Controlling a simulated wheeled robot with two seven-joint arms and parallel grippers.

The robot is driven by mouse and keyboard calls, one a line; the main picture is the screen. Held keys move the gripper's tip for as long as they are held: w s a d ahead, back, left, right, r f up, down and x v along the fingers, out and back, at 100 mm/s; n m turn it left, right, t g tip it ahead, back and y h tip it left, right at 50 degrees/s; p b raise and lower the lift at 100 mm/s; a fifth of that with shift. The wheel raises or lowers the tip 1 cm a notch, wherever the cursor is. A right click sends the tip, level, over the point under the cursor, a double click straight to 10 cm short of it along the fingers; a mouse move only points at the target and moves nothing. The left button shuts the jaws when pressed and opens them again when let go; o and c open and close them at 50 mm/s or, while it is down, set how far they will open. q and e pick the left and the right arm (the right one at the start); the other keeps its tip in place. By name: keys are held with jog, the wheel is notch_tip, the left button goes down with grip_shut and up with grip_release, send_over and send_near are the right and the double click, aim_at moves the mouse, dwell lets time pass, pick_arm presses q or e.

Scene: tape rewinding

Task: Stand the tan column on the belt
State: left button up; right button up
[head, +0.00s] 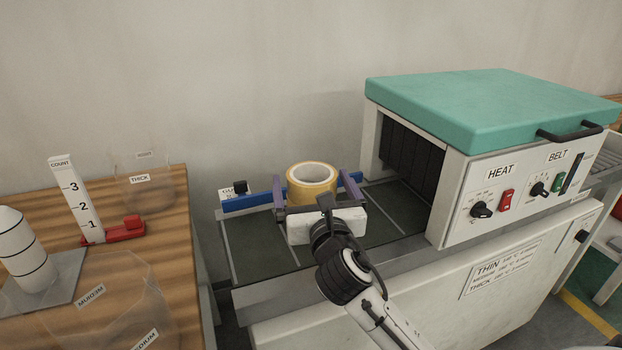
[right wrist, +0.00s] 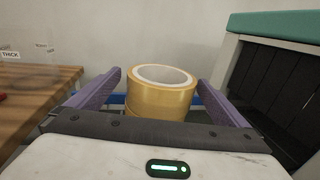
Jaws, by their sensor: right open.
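The tan column (head: 312,174), a stack of tape-like rings with an open top, is upright over the dark belt (head: 262,247) in front of the machine's opening. It also shows upright in the right wrist view (right wrist: 160,98). Its foot is hidden behind my gripper, so I cannot tell whether it touches the belt. My right gripper (head: 315,184) is open. Its two purple fingers stand on either side of the column, with a gap on each side in the right wrist view. My left gripper is not in view.
A blue rail (head: 248,200) runs along the belt's back edge. The teal-topped heat machine (head: 480,105) stands right, its opening hung with dark strips. The wooden table (head: 130,208) at left holds a white cylinder (head: 20,250), a count gauge (head: 76,200) and clear holders (head: 145,185).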

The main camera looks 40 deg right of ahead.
jog(key=v, duration=1)
jog(key=shift+s+r, duration=0.1)
dwell(3.1)
